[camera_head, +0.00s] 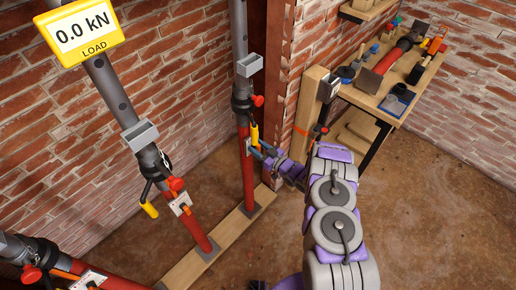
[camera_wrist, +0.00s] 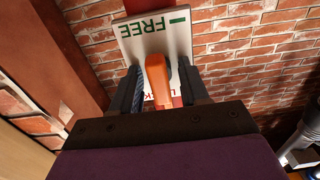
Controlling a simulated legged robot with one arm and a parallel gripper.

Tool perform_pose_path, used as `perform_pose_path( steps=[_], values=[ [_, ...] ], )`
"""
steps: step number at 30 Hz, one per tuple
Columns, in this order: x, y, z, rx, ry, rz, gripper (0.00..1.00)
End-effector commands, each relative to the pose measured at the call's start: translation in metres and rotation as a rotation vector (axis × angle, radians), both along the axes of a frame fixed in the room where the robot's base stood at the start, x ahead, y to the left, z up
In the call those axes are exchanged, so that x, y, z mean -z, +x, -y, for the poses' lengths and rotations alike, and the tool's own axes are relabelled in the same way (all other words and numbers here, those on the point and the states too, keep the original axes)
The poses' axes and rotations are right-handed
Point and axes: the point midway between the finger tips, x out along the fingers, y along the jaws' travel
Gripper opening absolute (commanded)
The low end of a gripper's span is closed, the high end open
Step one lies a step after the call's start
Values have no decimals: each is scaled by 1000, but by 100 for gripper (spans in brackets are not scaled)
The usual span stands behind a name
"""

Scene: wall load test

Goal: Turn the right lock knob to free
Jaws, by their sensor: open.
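In the wrist view, the orange lock knob (camera_wrist: 157,72) stands between the two dark fingers of my gripper (camera_wrist: 159,88). The fingers are open, one on each side of the knob; I cannot tell whether either touches it. Behind it is a white label plate (camera_wrist: 150,40) with FREE in green, upside down, beside a green mark. Red lettering lower on the plate is mostly hidden. In the head view, my gripper (camera_head: 258,149) is at the right prop (camera_head: 248,175), a red tube below a grey one; its knob is too small to make out there.
A load display (camera_head: 82,30) reads 0.0 kN. A middle prop (camera_head: 190,215) and a left prop (camera_head: 110,282) stand nearby. A wooden plank (camera_head: 225,235) lies under the props. A wooden post (camera_head: 308,110) and a tool bench (camera_head: 385,95) are at the right. Brick walls stand behind.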

Motion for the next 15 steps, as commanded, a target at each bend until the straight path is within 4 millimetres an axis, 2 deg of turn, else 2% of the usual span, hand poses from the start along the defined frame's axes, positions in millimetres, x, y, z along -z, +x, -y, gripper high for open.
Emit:
perform_pose_path(
  steps=[2,15],
  values=[
    [0,0,0,0,0,0,45],
    [0,0,0,-1,-1,-1,4]
  ],
)
